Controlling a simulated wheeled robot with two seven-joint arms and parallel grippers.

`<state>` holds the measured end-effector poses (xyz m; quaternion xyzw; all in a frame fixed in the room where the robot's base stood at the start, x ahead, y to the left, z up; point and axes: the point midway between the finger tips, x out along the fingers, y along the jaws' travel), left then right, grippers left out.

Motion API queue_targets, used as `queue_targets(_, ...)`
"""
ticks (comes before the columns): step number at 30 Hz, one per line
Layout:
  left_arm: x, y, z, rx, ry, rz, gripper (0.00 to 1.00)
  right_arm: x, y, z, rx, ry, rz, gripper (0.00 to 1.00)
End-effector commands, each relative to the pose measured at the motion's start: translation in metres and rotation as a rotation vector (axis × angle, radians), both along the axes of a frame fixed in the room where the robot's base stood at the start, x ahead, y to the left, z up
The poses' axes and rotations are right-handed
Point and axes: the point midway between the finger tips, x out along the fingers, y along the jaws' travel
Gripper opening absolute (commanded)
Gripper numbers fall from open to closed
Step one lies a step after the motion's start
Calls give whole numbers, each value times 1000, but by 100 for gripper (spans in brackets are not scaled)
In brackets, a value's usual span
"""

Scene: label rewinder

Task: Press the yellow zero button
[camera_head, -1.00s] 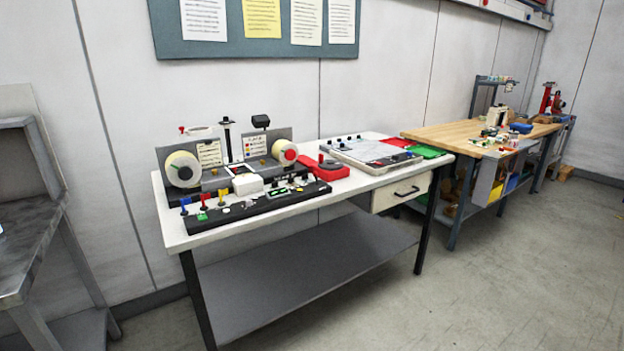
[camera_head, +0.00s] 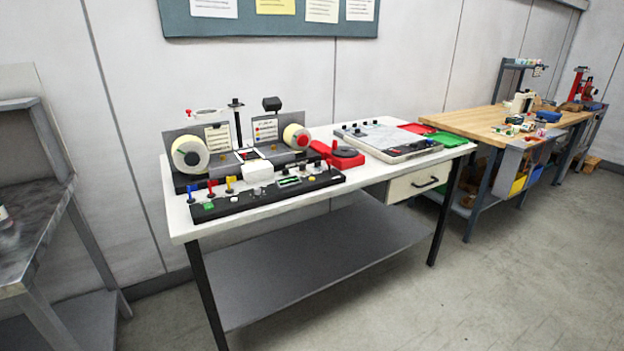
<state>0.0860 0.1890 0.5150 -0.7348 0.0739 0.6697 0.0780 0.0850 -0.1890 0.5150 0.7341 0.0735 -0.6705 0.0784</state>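A black control bar (camera_head: 285,193) lies along the front of the white bench (camera_head: 360,179), before the label rewinder. A green button (camera_head: 209,206) sits at its left end, with small pale knobs farther right. Blue, red and yellow levers (camera_head: 229,184) stand behind the bar's left part. The rewinder has a label roll (camera_head: 189,154) at left and a second roll (camera_head: 296,137) with a red hub at right. Neither of my grippers is in view.
A red device (camera_head: 338,154) and a grey panel tray (camera_head: 385,138) stand to the right. A wooden bench (camera_head: 480,124) is beyond. A grey metal table (camera_head: 35,235) is at the left edge. The floor in front of the white bench is clear.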

Motion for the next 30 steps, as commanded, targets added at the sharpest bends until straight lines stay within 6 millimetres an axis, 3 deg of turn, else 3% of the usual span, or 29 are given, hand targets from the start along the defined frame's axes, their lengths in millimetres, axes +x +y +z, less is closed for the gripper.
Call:
queue_targets(1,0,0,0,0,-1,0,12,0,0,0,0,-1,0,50)
queue_targets(3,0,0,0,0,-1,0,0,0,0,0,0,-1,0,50)
queue_targets(30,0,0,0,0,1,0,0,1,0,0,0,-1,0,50)
